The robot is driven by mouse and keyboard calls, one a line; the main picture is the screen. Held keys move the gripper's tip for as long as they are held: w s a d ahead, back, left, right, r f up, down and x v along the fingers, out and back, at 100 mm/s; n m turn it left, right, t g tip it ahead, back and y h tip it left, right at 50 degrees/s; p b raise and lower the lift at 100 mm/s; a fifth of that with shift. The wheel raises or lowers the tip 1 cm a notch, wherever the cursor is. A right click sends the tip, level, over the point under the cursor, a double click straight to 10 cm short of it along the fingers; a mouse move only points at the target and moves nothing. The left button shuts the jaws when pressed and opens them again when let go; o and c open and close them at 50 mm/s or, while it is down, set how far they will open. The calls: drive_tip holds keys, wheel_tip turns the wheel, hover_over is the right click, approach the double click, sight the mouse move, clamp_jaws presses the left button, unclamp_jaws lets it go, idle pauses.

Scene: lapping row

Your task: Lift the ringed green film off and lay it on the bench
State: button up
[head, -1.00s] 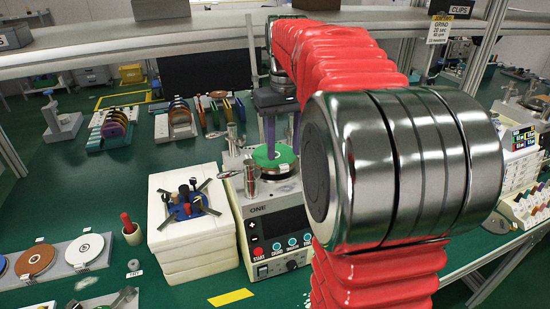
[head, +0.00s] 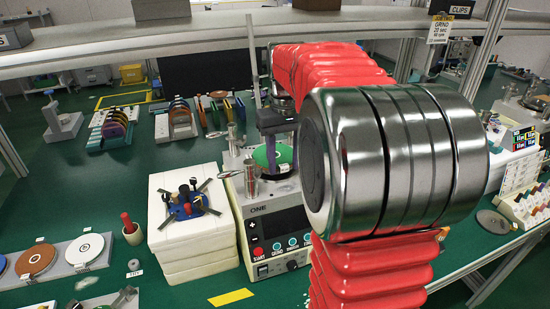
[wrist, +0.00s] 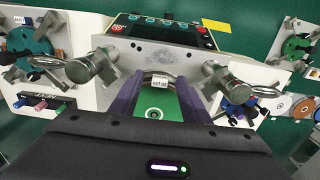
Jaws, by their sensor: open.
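The green film (head: 259,157) is a round sheet lying on top of the plate of the machine marked ONE (head: 270,228). In the wrist view the green film (wrist: 173,107) carries a white ring mark, with a small pale tag (wrist: 159,84) at its edge; the tag's writing is too small to read. My gripper (head: 270,165) is open, its purple fingers pointing down at the film. In the wrist view my gripper (wrist: 160,80) has one finger on each side of the tag. I cannot tell whether the fingertips touch the film. The gripper body hides part of the film.
Metal posts (wrist: 92,67) stand close on both sides of the plate. A white block stack (head: 185,235) with a blue clamp fixture (head: 190,208) stands left of the machine. A shelf rail (head: 130,55) crosses above the bench. Bare green bench (head: 75,185) shows at left.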

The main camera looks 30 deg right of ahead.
clamp_jaws()
idle(0.5)
drive_tip(key=shift+r, duration=0.15)
wheel_tip(320, 180, up, 10)
idle(0.6)
idle(0.4)
